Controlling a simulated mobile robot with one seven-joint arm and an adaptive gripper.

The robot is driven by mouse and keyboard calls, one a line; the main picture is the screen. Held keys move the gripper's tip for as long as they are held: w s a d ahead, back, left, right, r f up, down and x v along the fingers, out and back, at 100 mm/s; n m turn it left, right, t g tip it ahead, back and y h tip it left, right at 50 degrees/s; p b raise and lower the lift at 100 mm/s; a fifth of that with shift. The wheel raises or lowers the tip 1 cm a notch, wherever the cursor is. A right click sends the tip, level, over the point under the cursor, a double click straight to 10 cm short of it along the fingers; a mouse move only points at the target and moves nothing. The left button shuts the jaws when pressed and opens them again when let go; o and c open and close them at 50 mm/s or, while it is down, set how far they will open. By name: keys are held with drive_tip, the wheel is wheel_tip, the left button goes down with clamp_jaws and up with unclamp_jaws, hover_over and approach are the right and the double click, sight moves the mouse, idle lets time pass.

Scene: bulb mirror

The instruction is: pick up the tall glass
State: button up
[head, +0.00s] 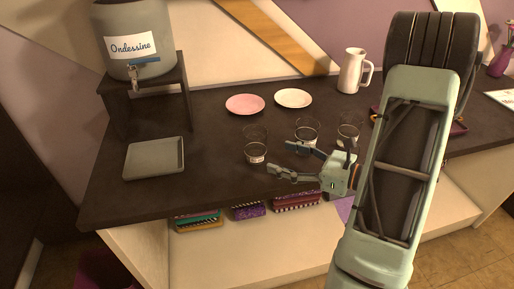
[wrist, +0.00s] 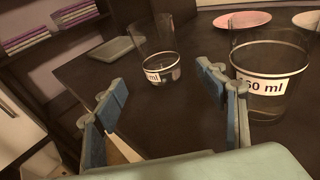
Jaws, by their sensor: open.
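Three clear glasses stand on the dark counter. The left glass (head: 256,146) looks tall and narrow in the wrist view (wrist: 154,52), with a white label low on it. The middle glass (head: 308,126) has a white label too; a wider glass at the right of the wrist view (wrist: 268,90), labelled "ml", seems to be this one. The right glass (head: 348,126) is partly hidden behind my gripper. My gripper (head: 284,158) is open and empty, pointing left. In the wrist view the left glass stands beyond and between my fingertips (wrist: 162,88), apart from them.
A grey square tray (head: 154,158) lies at left, near a drink dispenser (head: 138,40) on a dark stand (head: 118,108). A pink plate (head: 245,104), a white plate (head: 293,98) and a white pitcher (head: 351,72) stand behind. The counter between tray and left glass is clear.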

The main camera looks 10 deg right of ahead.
sight(265, 146)
drive_tip(key=x, duration=0.8)
drive_tip(key=shift+d, duration=0.1)
drive_tip(key=c, duration=1.4)
drive_tip(key=shift+c, duration=0.2)
drive_tip(key=shift+r+p, duration=0.3)
drive_tip(key=shift+r, duration=0.85)
drive_tip(key=s+d+r, duration=0.2)
drive_tip(key=s+r, duration=0.3)
drive_tip(key=s, duration=0.1)
drive_tip(key=s+d+r+p, duration=0.1)
drive_tip(key=s+d+r, duration=0.2)
drive_tip(key=s+r, duration=0.2)
drive_tip(key=shift+s+d+r, duration=0.25)
drive_tip(key=shift+s+r, duration=0.1)
drive_tip(key=shift+s, duration=0.55)
